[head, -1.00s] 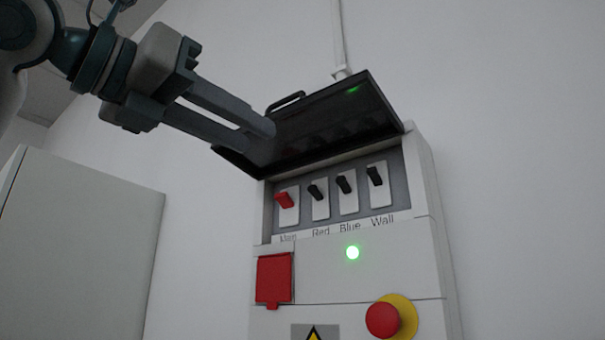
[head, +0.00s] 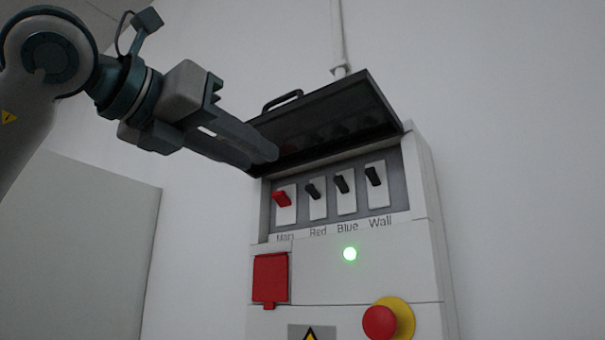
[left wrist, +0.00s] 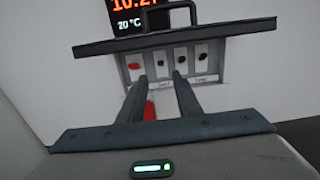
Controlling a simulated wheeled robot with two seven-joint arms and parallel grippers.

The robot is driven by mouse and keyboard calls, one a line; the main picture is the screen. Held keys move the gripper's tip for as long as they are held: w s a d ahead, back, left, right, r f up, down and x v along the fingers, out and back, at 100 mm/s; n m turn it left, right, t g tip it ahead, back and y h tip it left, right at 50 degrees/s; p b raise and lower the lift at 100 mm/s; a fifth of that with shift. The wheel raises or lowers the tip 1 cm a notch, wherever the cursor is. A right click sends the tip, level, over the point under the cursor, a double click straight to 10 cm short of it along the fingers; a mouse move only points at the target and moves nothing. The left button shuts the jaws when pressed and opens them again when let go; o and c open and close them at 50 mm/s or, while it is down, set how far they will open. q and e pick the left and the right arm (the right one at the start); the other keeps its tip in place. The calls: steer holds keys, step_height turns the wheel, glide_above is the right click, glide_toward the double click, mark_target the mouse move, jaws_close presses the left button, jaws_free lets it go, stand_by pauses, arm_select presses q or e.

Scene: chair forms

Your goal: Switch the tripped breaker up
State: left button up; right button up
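The breaker row sits in a grey recess of the white box: a red Main lever (head: 283,198), and black levers marked Red (head: 313,191), Blue (head: 341,184) and Wall (head: 373,176). Every lever appears in the upper half of its plate; I cannot tell which is tripped. The black lid (head: 330,118) is raised above them. My left gripper (head: 262,155) is empty, its tips overlapping the lid's lower left corner, above and left of the Main lever; contact cannot be told. The left wrist view shows its two fingers (left wrist: 160,78) apart, below the levers. My right gripper is not in view.
Below the breakers are a lit green lamp (head: 350,254), a red cover (head: 270,278) and a red stop button (head: 380,322) on yellow. A pale cabinet (head: 85,250) stands left. A clock display (left wrist: 130,15) hangs above the lid. The wall at right is clear.

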mark_target(313, 192)
arm_select(q)
steer(key=p+x, duration=0.5)
steer(key=x, duration=0.7)
steer(key=shift+w+d+r+p, duration=0.1)
steer(key=shift+w+d+p, duration=0.1)
steer(key=shift+p, duration=0.15)
steer(key=shift+w+d, duration=0.2)
steer(key=shift+w, duration=0.1)
jaws_close()
